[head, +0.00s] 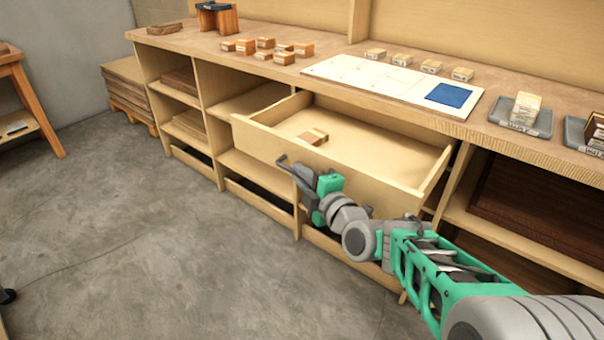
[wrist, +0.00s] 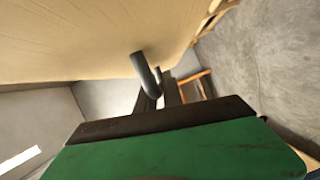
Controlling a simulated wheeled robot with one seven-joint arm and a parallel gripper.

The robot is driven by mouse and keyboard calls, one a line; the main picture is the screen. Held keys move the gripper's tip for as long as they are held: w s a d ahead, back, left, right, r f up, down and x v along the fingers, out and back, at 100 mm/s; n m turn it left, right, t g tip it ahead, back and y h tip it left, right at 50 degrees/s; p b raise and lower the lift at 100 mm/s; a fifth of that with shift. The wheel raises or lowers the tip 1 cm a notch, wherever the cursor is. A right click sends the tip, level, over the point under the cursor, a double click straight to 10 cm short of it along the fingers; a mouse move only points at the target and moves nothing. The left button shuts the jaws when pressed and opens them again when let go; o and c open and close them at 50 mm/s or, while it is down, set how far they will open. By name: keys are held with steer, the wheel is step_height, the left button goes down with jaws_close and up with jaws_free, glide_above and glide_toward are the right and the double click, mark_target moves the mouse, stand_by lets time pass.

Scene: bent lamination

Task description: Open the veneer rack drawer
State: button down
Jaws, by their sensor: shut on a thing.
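The veneer rack drawer (head: 390,178) is pulled well out from under the worktop in the head view, and its inside shows. A small wooden block (head: 313,137) lies in it. My gripper (head: 287,164) is at the drawer's front face, below its top edge. In the wrist view my gripper (wrist: 160,95) is shut on a dark rounded handle (wrist: 146,75) beside the pale drawer front (wrist: 80,40). In the head view the handle is hidden by my gripper.
The worktop (head: 240,62) holds several small wooden blocks, a white board (head: 340,72) with a blue square, and grey trays (head: 535,125) at the right. Open shelves flank the drawer. The concrete floor (head: 150,240) at front left is clear.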

steer(key=c, duration=1.5)
jaws_free()
steer(key=v, duration=0.7)
steer(key=shift+s+d, duration=0.15)
steer(key=shift+s, duration=0.2)
